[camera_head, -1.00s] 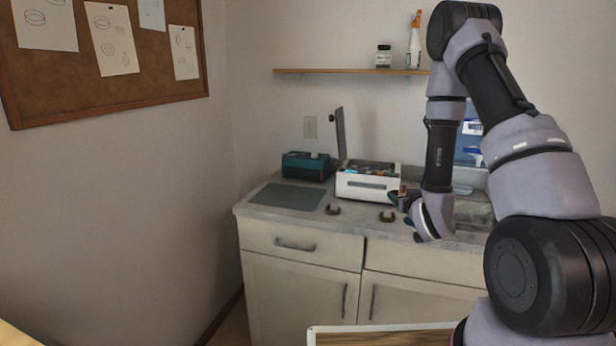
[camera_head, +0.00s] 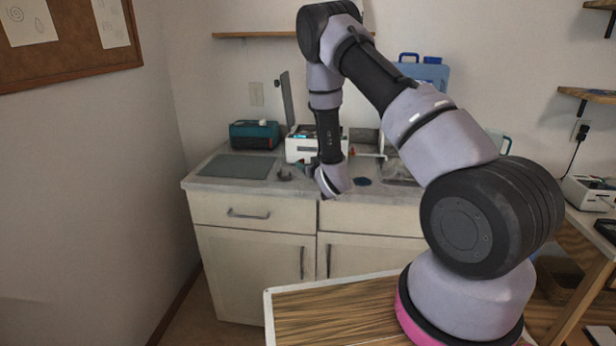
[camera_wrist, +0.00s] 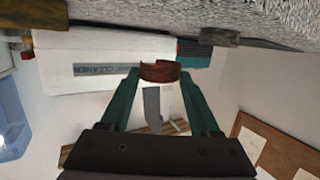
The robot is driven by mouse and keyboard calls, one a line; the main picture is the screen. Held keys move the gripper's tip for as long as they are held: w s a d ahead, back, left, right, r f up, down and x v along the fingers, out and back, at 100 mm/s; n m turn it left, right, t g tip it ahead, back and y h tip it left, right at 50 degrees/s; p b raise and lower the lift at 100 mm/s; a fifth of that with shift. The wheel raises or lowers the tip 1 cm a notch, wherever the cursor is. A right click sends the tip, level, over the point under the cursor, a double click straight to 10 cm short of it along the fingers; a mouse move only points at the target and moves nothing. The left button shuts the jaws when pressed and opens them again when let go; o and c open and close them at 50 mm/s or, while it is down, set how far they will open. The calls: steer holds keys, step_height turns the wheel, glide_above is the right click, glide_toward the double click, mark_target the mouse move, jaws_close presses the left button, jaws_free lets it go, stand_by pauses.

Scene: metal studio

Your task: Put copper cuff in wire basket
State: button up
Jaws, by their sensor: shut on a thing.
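In the wrist view, my gripper (camera_wrist: 160,76) has its teal fingers closed on a reddish-brown copper cuff (camera_wrist: 160,71), an open curved band between the tips. In the head view my gripper (camera_head: 309,170) is small and partly hidden by my own wrist, low over the counter by the white cleaner box; the held cuff is not clear there. A second, darker cuff (camera_head: 285,175) lies on the counter left of my gripper; a dark cuff-like shape (camera_wrist: 220,37) shows in the wrist view. I cannot clearly make out the wire basket in either view.
The white cleaner box (camera_head: 302,149) has its lid up. A teal box (camera_head: 253,134) and a grey mat (camera_head: 238,166) are to its left. A blue case (camera_head: 425,74) stands behind my arm.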

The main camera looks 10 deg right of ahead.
mark_target(307, 181)
steer(key=shift+f, duration=2.2)
steer(key=o, duration=1)
steer(key=shift+f, duration=0.15)
steer(key=o, duration=0.3)
steer(key=shift+o, duration=0.2)
